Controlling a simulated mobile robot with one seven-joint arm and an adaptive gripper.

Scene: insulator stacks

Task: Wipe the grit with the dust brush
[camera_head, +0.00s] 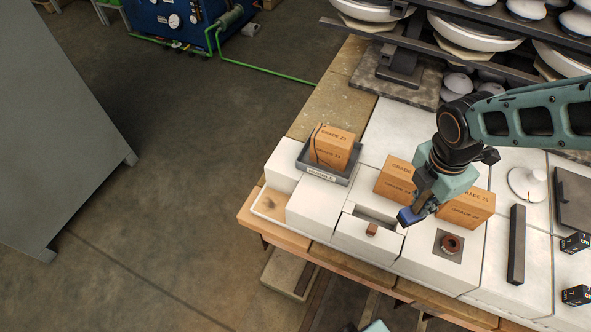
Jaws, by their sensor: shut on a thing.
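My gripper (417,207) is over the middle of the white-topped bench, in front of the orange boxes. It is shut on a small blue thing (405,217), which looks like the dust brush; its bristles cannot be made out. A small dark patch that looks like the grit (268,203) lies on a pale surface at the bench's left front corner. The gripper is well to the right of this patch and apart from it.
An orange box (333,145) sits in a grey tray (307,166). More orange boxes (395,180) stand behind my gripper. A dark bar (516,245) is to the right.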

